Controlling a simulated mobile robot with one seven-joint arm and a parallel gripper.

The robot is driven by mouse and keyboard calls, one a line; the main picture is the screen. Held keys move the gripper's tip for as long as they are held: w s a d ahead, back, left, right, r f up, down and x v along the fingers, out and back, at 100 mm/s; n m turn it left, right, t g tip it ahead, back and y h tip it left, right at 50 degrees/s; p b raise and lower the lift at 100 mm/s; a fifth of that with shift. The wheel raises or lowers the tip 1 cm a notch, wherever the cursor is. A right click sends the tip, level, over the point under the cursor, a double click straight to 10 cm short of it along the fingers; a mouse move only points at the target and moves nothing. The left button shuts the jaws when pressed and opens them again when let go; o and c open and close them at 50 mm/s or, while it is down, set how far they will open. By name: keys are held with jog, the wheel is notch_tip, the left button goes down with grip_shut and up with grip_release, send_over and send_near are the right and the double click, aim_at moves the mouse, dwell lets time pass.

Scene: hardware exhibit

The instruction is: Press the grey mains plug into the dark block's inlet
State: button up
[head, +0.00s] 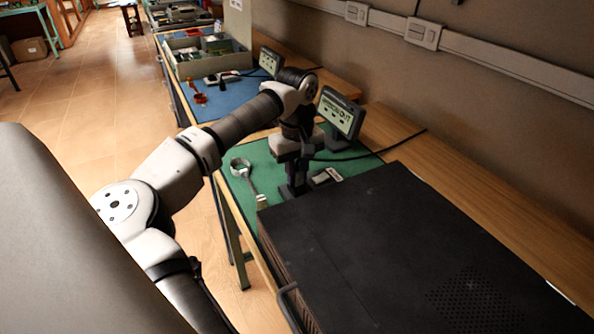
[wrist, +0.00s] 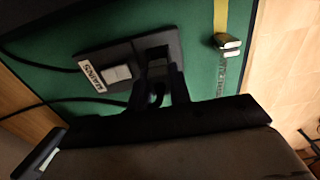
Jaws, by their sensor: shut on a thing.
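The dark block (wrist: 118,50) lies on the green mat, with a white MAINS label and a pale rectangular part on top. It also shows in the head view (head: 325,178), just right of my gripper (head: 292,188). My gripper points down, and in the wrist view my gripper (wrist: 162,72) is at the block's right end. It is shut on the grey mains plug (wrist: 158,91), which shows only as a dark shape between the fingers. The inlet is hidden, and I cannot tell whether the plug touches or sits in it.
A large black case (head: 390,245) fills the near bench. A ring-ended tool (head: 241,167) lies left on the mat. A small silvery object (wrist: 228,42) sits by a yellow strip. A display (head: 341,113) stands behind my gripper. Thin dark cables cross the mat.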

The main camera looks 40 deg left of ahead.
jog(key=shift+f+b, duration=0.6)
jog(key=shift+f, duration=0.4)
dwell(0.4)
jog(key=o, duration=0.8)
jog(key=shift+o, duration=0.2)
jog(key=shift+s+f, duration=0.1)
jog(key=shift+s, duration=0.1)
jog(key=shift+c, duration=0.5)
jog(key=shift+o, duration=0.9)
jog(key=shift+a+r, duration=0.15)
jog(key=shift+r, duration=0.05)
jog(key=shift+r+p, duration=0.3)
jog(key=shift+p, duration=0.05)
jog(key=shift+w+r, duration=0.2)
jog(key=shift+r, duration=0.05)
